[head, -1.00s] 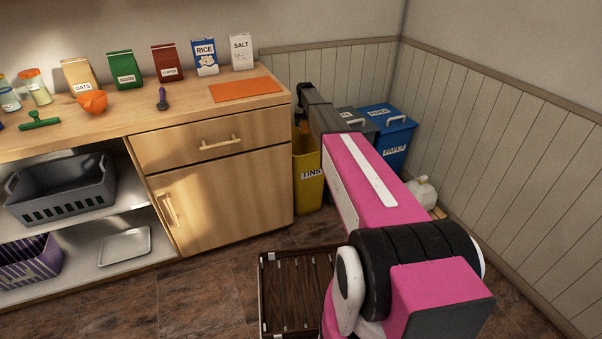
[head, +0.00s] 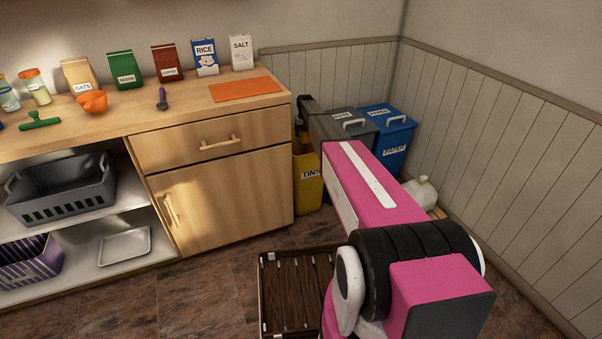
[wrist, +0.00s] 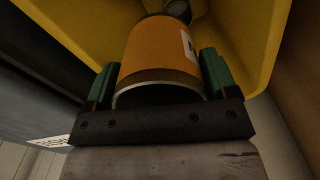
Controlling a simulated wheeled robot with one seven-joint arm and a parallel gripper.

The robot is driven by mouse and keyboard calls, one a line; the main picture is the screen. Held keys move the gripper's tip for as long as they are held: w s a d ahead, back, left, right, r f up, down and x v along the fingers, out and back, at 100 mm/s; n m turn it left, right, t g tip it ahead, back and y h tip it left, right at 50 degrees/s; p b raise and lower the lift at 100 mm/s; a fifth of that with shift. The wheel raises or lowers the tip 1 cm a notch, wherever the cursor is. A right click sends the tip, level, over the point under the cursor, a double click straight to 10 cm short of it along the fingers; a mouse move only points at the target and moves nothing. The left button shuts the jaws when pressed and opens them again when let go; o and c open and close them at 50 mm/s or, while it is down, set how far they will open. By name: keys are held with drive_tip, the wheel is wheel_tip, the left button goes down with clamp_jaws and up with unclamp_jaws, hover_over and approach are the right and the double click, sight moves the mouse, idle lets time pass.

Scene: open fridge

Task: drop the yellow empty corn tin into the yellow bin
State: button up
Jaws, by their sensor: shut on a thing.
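The yellow-orange corn tin (wrist: 160,50), with a white label at its side, is held between the green fingers of my gripper (wrist: 158,80). Its open, hollow end faces the wrist camera. The yellow walls of the bin (wrist: 270,25) surround the tin's far part in the wrist view. In the head view the yellow bin (head: 308,190), labelled TINS, stands on the floor just right of the wooden cabinet. My arm covers part of it, and the tin cannot be made out there.
A grey bin (head: 352,124) and a blue PAPER bin (head: 394,140) stand right of the yellow bin. A small round metallic thing (wrist: 178,8) shows beyond the tin. The wooden cabinet (head: 225,200) is close on the left; a white jug (head: 420,192) stands right.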

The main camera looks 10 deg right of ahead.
drive_tip(key=o, duration=0.8)
drive_tip(key=shift+r, duration=0.15)
wheel_tip(320, 180, up, 11)
drive_tip(key=s+f, duration=0.1)
drive_tip(key=s, duration=1.6)
drive_tip(key=s+a+f, duration=0.1)
drive_tip(key=s, duration=1.7)
drive_tip(key=s+a+f, duration=0.1)
drive_tip(key=s+f, duration=0.1)
drive_tip(key=s, duration=1.6)
drive_tip(key=shift+s, duration=0.15)
